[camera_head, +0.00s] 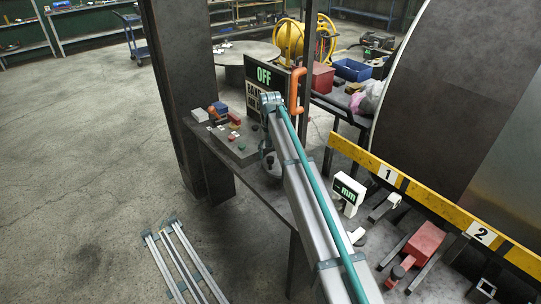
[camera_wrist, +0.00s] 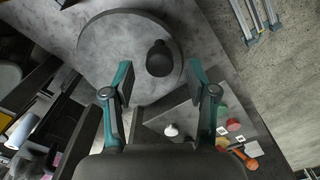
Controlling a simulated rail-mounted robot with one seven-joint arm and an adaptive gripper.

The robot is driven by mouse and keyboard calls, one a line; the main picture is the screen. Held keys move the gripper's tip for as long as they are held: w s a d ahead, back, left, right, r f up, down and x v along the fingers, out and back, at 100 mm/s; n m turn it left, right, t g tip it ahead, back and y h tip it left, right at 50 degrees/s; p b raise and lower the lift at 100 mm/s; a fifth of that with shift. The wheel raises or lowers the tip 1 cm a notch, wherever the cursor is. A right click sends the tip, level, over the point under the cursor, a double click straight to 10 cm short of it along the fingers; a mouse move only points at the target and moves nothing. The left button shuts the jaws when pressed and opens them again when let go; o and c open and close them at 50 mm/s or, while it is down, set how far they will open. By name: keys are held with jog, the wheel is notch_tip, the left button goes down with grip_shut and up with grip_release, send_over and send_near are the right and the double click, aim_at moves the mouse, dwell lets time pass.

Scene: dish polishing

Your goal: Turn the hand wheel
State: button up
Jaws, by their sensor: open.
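The hand wheel is a round grey disc (camera_wrist: 105,32) in the upper middle of the wrist view. A black rounded knob (camera_wrist: 159,60) stands up from it. My gripper (camera_wrist: 159,68) is open, with its two teal and black fingers one on each side of the knob in the picture. I cannot tell whether the fingers touch the knob or how far above the wheel they are. In the head view my own arm hides most of the wheel area, and my gripper cannot be made out clearly there.
A panel with an OFF display (camera_head: 264,76) and an orange handle (camera_head: 297,90) stands behind my arm. Coloured buttons (camera_wrist: 233,124) lie beside the wheel. A mm gauge (camera_head: 348,192) and a numbered yellow rail (camera_head: 430,200) are at right. The floor at left is mostly clear.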

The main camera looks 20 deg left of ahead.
jog(key=shift+f, duration=1.2)
grip_shut()
